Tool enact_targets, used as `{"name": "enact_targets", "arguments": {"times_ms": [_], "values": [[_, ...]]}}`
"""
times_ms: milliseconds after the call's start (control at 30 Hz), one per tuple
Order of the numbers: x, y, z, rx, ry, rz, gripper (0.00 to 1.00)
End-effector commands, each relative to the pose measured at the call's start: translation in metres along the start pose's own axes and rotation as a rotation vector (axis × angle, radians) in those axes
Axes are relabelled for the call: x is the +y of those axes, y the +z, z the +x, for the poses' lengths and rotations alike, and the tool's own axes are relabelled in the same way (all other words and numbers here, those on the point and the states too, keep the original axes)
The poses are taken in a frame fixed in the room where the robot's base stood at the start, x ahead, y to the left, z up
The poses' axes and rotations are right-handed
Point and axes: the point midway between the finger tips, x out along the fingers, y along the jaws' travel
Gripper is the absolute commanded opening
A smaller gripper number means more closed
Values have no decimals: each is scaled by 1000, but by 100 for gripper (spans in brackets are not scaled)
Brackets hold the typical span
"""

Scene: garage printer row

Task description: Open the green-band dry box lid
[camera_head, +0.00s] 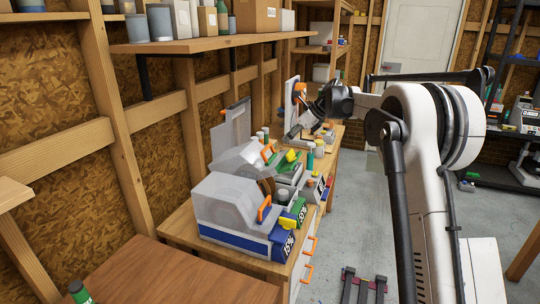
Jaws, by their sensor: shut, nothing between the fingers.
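The dry boxes stand in a row on the workbench. The nearest has a translucent grey lid (228,200), a blue band (232,238) and an orange handle (264,208); its lid is down. Just behind it is the green-band dry box (300,207), mostly hidden by the nearest one. A translucent grey lid (238,158) with an orange handle (268,153) shows behind the nearest lid; I cannot tell for sure which box it belongs to. My gripper (292,134) is shut and empty, above the far part of the row, apart from the green-band box.
An upright grey panel (231,130) stands at the bench's wall side. A shelf (210,44) with cups and cartons overhangs the bench. Small bottles (319,148) stand beyond the boxes. Orange drawer handles (308,272) stick out at the bench front. The floor (345,225) beside it is open.

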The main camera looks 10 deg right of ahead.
Motion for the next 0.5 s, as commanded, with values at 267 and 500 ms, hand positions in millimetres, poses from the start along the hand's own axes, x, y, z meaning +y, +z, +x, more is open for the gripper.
{"name": "enact_targets", "arguments": {"times_ms": [267, 500], "values": [[0, 1, 25, -11, 0, 15, 0], [-1, 2, 66, -9, 0, 12, 0]]}}
